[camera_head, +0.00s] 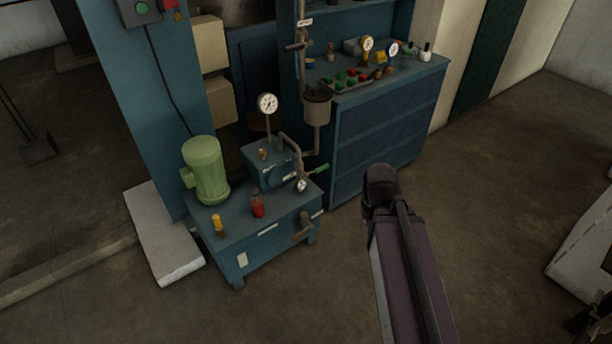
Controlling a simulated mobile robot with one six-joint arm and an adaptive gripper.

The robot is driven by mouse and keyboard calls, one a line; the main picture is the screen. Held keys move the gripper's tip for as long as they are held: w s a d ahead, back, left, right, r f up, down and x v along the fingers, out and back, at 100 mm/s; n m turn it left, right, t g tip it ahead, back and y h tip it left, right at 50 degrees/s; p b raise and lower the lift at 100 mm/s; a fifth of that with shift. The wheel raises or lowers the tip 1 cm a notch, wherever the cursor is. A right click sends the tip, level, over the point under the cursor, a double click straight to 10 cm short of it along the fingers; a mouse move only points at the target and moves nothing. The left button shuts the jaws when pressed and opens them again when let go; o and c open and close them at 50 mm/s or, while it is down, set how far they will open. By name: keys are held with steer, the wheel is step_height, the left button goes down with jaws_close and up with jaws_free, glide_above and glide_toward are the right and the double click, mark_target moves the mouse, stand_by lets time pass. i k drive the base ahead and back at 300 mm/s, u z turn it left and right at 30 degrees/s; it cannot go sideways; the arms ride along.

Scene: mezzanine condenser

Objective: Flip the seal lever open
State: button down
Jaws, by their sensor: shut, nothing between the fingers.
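A small lever with a green handle (319,170) sticks out to the right from the pipework on a blue pump unit (270,165). A brown lever or handle (303,227) is on the front of the low blue stand below it. No readable label tells which of these is the seal lever. My arm reaches up from the lower right and ends in a dark rounded joint to the right of the stand, apart from both levers in the picture. No gripper fingers can be made out.
A green motor (207,170), a red-bodied item (257,206) and a yellow-topped item (218,224) stand on the low stand. A gauge (267,104) and a grey pot (317,107) rise behind. A blue drawer cabinet (385,125) stands behind right. Floor in front is clear.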

mark_target(324, 166)
steer(key=u, duration=0.55)
steer(key=i, duration=1)
